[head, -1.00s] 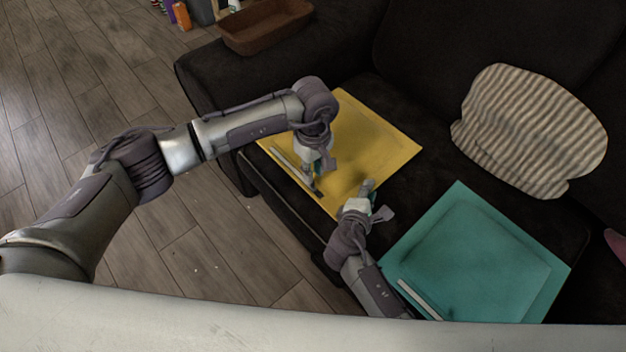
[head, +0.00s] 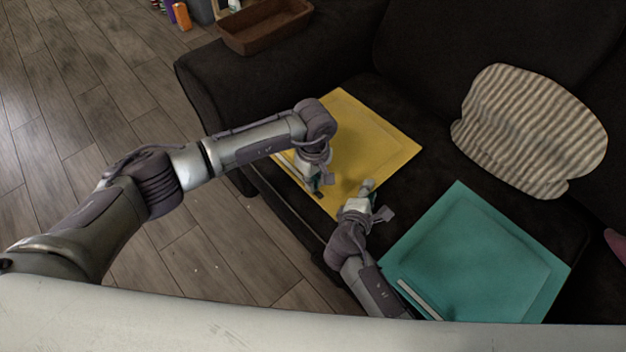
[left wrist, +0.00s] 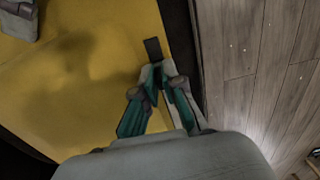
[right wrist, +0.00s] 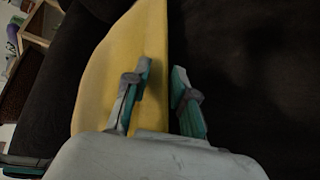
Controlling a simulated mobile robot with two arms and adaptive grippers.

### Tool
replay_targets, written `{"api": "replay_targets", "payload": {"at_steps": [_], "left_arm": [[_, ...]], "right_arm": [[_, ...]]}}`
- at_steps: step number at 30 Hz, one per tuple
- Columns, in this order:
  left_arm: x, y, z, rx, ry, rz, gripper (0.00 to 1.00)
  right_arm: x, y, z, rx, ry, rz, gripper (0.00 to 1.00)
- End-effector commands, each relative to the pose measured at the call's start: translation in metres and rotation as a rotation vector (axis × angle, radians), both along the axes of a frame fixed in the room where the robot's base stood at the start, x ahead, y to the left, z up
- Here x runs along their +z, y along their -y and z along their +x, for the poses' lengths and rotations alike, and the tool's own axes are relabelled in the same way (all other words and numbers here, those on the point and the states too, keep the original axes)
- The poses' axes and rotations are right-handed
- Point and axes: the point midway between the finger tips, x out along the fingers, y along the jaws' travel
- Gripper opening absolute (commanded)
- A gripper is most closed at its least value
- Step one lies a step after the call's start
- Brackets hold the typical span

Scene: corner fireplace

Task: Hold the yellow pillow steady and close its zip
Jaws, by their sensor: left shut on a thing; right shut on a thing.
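The yellow pillow (head: 375,135) lies on the dark sofa seat. Its zip (head: 285,160) is a pale strip along the near left edge, with a dark end piece that also shows in the left wrist view (left wrist: 153,48). My left gripper (head: 315,186) is at the zip, close to that end piece, and is shut on the zip pull, which its fingers (left wrist: 164,78) mostly hide. My right gripper (head: 369,187) is shut on the pillow's near edge. In the right wrist view the pillow's edge (right wrist: 151,50) runs between its fingers (right wrist: 160,82).
A teal pillow (head: 480,255) with a pale strip lies right of my right gripper. A striped cushion (head: 530,130) leans at the back. A brown tray (head: 265,28) sits on the sofa arm. Wooden floor (head: 215,235) is open in front of the sofa.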

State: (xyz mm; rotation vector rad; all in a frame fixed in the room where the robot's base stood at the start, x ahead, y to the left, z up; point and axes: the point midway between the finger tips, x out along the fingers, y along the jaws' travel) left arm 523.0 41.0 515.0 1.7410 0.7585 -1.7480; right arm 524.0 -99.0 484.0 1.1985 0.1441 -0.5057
Motion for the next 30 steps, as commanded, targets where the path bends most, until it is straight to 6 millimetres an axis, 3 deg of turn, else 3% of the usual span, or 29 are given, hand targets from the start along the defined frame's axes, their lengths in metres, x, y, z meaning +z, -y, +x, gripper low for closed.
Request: {"api": "replay_targets", "payload": {"at_steps": [11,30], "left_arm": [[0.0,-0.009,0.009,0.002,0.002,0.004,0.0],[0.001,-0.109,0.105,0.005,0.003,0.003,0.0]], "right_arm": [[-0.005,0.002,-0.003,-0.005,-0.01,-0.002,0.0],[-0.004,0.002,-0.002,-0.006,-0.01,-0.002,0.0]]}}
